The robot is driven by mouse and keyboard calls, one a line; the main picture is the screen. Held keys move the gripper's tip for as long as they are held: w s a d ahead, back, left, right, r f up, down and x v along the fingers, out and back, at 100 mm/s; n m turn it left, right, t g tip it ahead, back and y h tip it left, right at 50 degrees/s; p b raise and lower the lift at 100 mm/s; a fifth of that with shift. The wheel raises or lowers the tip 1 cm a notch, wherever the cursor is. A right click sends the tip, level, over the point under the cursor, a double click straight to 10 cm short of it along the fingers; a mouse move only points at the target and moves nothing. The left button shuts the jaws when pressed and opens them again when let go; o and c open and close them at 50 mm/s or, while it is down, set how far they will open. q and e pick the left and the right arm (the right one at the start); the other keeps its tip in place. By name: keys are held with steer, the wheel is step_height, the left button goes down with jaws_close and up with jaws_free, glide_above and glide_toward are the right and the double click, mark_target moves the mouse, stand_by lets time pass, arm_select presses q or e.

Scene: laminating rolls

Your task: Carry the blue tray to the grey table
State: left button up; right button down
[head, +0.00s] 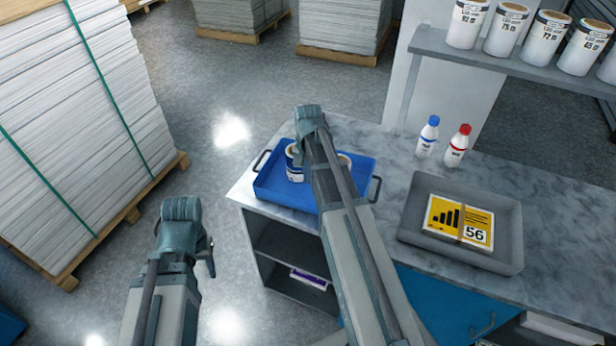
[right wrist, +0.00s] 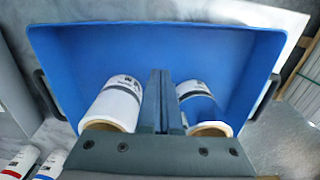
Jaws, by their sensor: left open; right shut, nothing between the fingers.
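The blue tray (head: 284,199) lies on the left end of a grey marble-patterned worktop (head: 385,142). My left gripper (head: 207,262) is open and empty, left of the worktop, apart from the tray. I see no separate grey table.
A grey tray (head: 415,208) with a yellow 56 card (head: 459,222) stands right of the blue tray. Blue-capped (head: 428,137) and red-capped (head: 458,146) bottles stand behind. A shelf (head: 510,65) holds several tins. Stacked sheets (head: 75,110) on a pallet stand left; floor between is clear.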

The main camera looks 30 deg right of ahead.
mark_target(308, 199)
step_height(308, 199, down, 7)
steer(key=b, duration=0.5)
steer(key=shift+b, duration=0.4)
steer(key=shift+s+a+r+p, duration=0.25)
steer(key=shift+s+a, duration=0.3)
steer(key=shift+a, duration=0.05)
steer(key=shift+s+a+r+p, duration=0.25)
steer(key=shift+s+a, duration=0.3)
steer(key=shift+a, duration=0.05)
steer(key=shift+s+a, duration=0.2)
steer(key=shift+a, duration=0.15)
steer(key=s+a, duration=0.7)
steer(key=a, duration=0.2)
steer(key=shift+s, duration=0.4)
steer(key=shift+a, duration=0.15)
